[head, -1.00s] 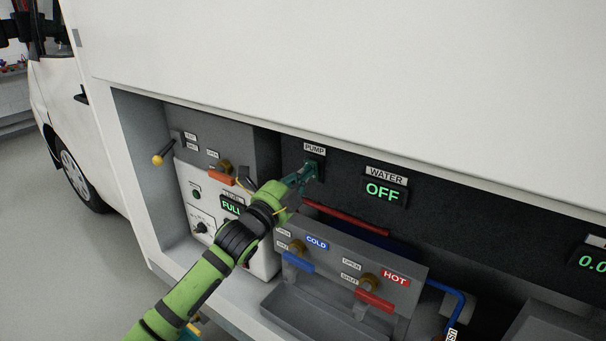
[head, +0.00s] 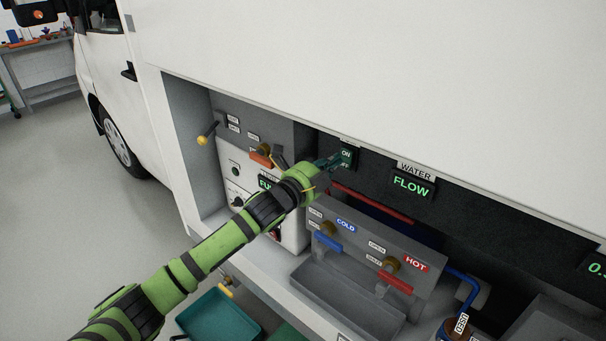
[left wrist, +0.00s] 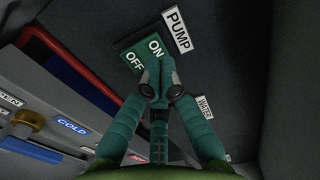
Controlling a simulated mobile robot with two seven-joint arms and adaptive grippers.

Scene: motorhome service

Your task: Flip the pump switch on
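The pump switch (head: 347,157) is on the dark back wall of the service bay. In the left wrist view, its green plate (left wrist: 134,62) is marked ON and OFF, under a white PUMP label (left wrist: 178,30). My left gripper (head: 334,162) is at the switch. In the left wrist view, its teal fingers (left wrist: 159,84) come together at the tips, in front of the plate between the words. The tips hide the switch's lever, so its position and any contact cannot be seen. The WATER display (head: 411,188) reads FLOW. My right gripper is not in view.
Below the switch are a red pipe (head: 370,204) and a grey panel with cold (head: 328,241) and hot (head: 396,282) valve handles. A panel with a yellow-knobbed lever (head: 203,140) is left. The white motorhome body (head: 400,70) overhangs the bay.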

